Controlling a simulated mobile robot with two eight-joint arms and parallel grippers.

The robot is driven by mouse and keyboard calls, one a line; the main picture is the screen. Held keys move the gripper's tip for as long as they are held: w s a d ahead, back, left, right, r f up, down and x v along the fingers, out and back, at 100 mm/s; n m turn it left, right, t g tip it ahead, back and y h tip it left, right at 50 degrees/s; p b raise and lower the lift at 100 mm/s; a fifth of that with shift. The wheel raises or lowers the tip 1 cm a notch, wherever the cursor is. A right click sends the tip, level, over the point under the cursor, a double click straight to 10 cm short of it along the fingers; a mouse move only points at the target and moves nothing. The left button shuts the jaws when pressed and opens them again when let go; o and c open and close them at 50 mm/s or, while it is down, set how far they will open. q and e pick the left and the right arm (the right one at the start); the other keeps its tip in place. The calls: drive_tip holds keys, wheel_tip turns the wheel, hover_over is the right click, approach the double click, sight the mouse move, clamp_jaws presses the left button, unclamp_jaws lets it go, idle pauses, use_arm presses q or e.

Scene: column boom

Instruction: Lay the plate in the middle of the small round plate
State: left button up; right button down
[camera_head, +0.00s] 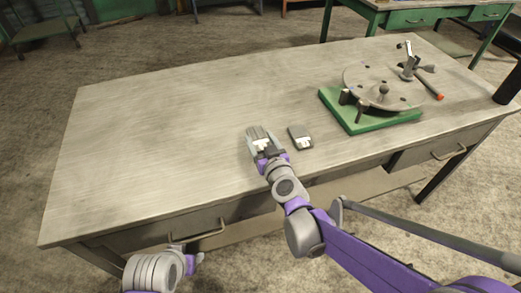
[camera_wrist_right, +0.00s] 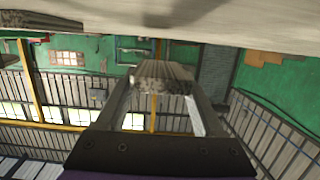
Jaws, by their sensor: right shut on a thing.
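My right gripper (camera_head: 264,146) is over the near part of the workbench and is shut on a small grey ribbed plate (camera_head: 257,133). In the right wrist view the plate (camera_wrist_right: 162,77) sits between the two fingers, in front of the background, with the bench top along the picture's upper edge. The small round plate (camera_head: 365,78) is a grey disc with holes and a central knob, on a green base to the right of the gripper. The held plate is apart from it.
A second small dark grey block (camera_head: 300,137) lies on the workbench (camera_head: 150,130) just right of my right gripper. A clamp-like metal piece (camera_head: 407,62) and a red-tipped handle (camera_head: 432,88) stand at the disc's right side. The bench's left half is clear.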

wheel_tip(320, 180, down, 3)
drive_tip(key=shift+f, duration=0.6)
unclamp_jaws()
drive_tip(key=shift+f, duration=0.15)
drive_tip(key=shift+f, duration=0.1)
drive_tip(key=shift+s, duration=0.25)
drive_tip(key=p+v, duration=0.1)
drive_tip(key=v, duration=0.9)
drive_tip(key=shift+s, duration=0.3)
